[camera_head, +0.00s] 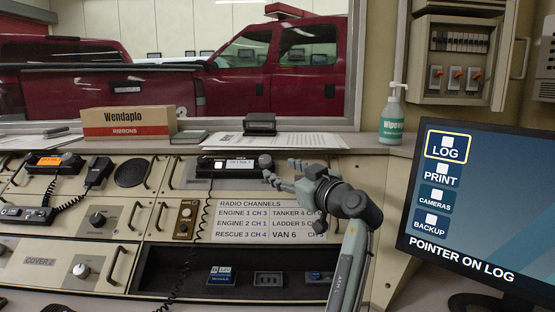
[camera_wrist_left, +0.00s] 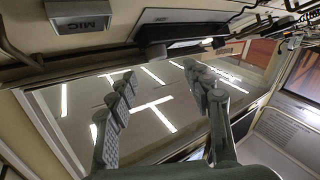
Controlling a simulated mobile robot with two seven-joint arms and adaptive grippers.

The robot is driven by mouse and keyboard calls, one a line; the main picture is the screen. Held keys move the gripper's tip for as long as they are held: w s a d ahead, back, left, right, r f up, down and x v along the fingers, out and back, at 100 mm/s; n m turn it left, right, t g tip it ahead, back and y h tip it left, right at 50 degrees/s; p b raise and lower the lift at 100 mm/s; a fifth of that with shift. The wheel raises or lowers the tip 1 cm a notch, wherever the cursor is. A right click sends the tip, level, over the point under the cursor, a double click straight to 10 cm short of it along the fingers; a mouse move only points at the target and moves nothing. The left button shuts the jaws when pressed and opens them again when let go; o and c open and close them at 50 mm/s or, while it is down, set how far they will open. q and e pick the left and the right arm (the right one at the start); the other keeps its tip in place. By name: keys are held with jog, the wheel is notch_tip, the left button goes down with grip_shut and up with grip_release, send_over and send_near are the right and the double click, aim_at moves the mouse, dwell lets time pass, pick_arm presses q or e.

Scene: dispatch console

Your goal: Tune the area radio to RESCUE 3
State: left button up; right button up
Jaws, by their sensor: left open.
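The radio channel card (camera_head: 268,220) on the console front reads RESCUE 3 CH 4. Above it is a black radio unit (camera_head: 238,164) with a pale display, too small to read, and a grey round knob (camera_head: 265,161) at its right end. No label I can read names it the area radio. My left gripper (camera_head: 285,174) is open and empty, just right of and below that knob, in front of the panel; contact cannot be told. In the left wrist view its fingers (camera_wrist_left: 160,88) are spread apart with nothing between them. My right gripper is not in view.
Another radio (camera_head: 52,160) with an orange display and a handset (camera_head: 97,172) are at left. A monitor (camera_head: 484,205) stands at right, reading POINTER ON LOG. A ribbon box (camera_head: 128,122), a clipboard and a wipes bottle (camera_head: 392,116) are on the ledge. Panel handles stick out.

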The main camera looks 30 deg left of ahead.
aim_at(267, 161)
pick_arm(q)
jog(key=x, duration=0.2)
jog(key=p+x, duration=0.1)
jog(key=x, duration=0.3)
jog(key=shift+w+r+p, duration=0.25)
jog(key=shift+p, duration=0.1)
jog(key=shift+w+a+f, duration=0.15)
jog(key=shift+w+a, duration=0.15)
jog(key=shift+a, duration=0.3)
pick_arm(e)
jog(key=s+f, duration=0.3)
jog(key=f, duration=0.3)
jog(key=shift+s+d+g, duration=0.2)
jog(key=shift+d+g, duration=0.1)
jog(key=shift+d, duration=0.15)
pick_arm(q)
jog(key=c, duration=1.2)
jog(key=shift+o, duration=0.2)
